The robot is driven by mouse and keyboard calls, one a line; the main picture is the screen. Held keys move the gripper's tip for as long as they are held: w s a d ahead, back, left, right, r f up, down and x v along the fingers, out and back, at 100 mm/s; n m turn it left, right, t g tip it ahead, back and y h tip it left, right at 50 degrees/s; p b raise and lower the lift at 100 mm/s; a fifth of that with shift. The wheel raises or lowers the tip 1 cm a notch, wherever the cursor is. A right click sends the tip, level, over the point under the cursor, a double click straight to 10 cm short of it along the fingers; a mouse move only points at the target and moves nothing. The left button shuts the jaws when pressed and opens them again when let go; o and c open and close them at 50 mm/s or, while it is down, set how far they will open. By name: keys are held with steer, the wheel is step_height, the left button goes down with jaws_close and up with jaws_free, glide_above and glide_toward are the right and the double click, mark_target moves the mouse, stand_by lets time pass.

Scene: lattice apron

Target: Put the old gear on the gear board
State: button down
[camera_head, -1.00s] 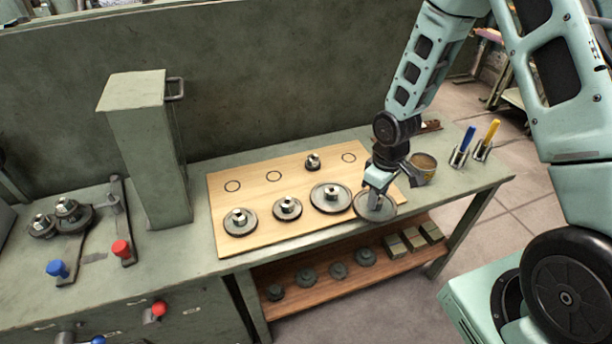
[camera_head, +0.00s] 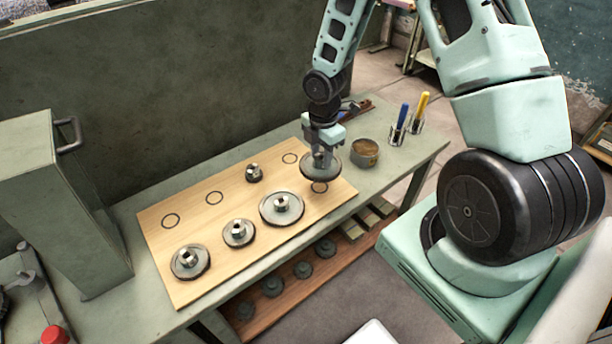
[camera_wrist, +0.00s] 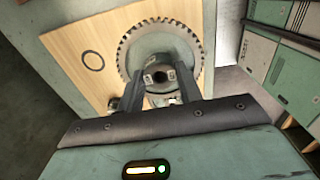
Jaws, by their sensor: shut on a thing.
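My gripper (camera_head: 322,150) is shut on a toothed grey gear (camera_head: 318,170), gripped by its hub. The gear is held level, apart from and above the right end of the wooden gear board (camera_head: 222,230). In the wrist view the gear (camera_wrist: 136,52) shows beyond the fingers (camera_wrist: 158,92), hiding much of the board (camera_wrist: 80,38). I cannot tell from looks alone whether this is the old gear.
Gears (camera_head: 190,262), (camera_head: 238,233) and (camera_head: 281,208) sit in the board's front row. A small hub piece (camera_head: 254,173) stands behind, among empty rings (camera_head: 214,198). A round tin (camera_head: 365,152) and tool cups (camera_head: 397,135) stand right. A tall green box (camera_head: 70,200) stands left.

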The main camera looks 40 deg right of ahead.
steer(key=shift+f+p, duration=0.5)
steer(key=shift+f, duration=3.35)
steer(key=shift+f, duration=0.1)
steer(key=c, duration=0.9)
jaws_free()
steer(key=shift+c, duration=0.2)
step_height(320, 180, up, 12)
steer(key=b, duration=0.2)
steer(key=s+a+r+m, duration=0.2)
steer(key=s+a+r, duration=0.1)
steer(key=a+r, duration=0.3)
steer(key=s+a+r+m, duration=0.2)
steer(key=s+a+r, duration=0.15)
steer(key=a, duration=0.45)
steer(key=s+a+r+m, duration=0.3)
steer(key=s+a, duration=0.2)
steer(key=s, duration=0.3)
steer(key=s+a+r+m, duration=0.3)
steer(key=s+a+r, duration=0.1)
steer(key=s, duration=0.4)
steer(key=shift+s+a+r+m+y, duration=0.2)
steer(key=shift+a+m+y, duration=0.1)
steer(key=shift+a, duration=0.45)
